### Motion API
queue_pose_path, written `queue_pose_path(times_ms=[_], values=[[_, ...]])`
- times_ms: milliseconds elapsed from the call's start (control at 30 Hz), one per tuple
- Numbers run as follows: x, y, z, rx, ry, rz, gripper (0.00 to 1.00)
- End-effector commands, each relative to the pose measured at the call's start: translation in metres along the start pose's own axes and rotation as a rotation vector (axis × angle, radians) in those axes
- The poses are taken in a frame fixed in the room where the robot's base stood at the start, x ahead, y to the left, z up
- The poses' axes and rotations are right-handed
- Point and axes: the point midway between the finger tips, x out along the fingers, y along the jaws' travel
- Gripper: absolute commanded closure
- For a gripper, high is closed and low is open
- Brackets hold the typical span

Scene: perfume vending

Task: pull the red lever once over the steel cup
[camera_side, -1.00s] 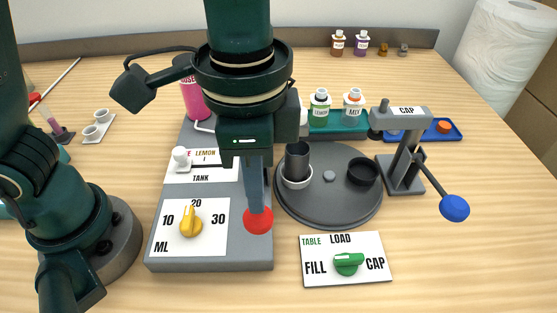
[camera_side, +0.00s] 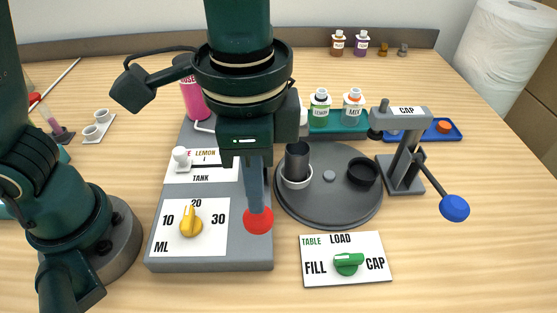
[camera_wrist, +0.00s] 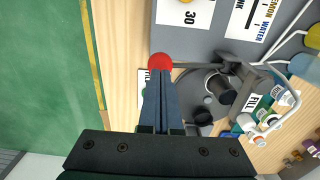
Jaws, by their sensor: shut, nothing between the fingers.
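The red lever's round knob (camera_side: 258,220) shows in the side view at the front right corner of the grey dispenser base. In the wrist view the red knob (camera_wrist: 160,62) is right at my fingertips, with its grey rod running right. My gripper (camera_side: 257,207) is shut and points down at the knob; its fingers hide part of it, and I cannot tell whether they touch it.
A yellow ML dial (camera_side: 190,222) points near 20. A green table dial (camera_side: 348,263) sits in front of the turntable. The cap press (camera_side: 404,150) with its blue-ended lever (camera_side: 454,208) stands right. An empty dark ring (camera_side: 362,172) is on the turntable.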

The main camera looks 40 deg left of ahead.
Motion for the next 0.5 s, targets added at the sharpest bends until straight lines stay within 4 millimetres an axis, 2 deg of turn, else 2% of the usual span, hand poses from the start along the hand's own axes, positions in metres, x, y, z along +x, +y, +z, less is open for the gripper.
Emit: queue_pose_path(times_ms=[500], values=[[0.0054,0.0000,0.0000,0.000,-0.002,0.000,1.00]])
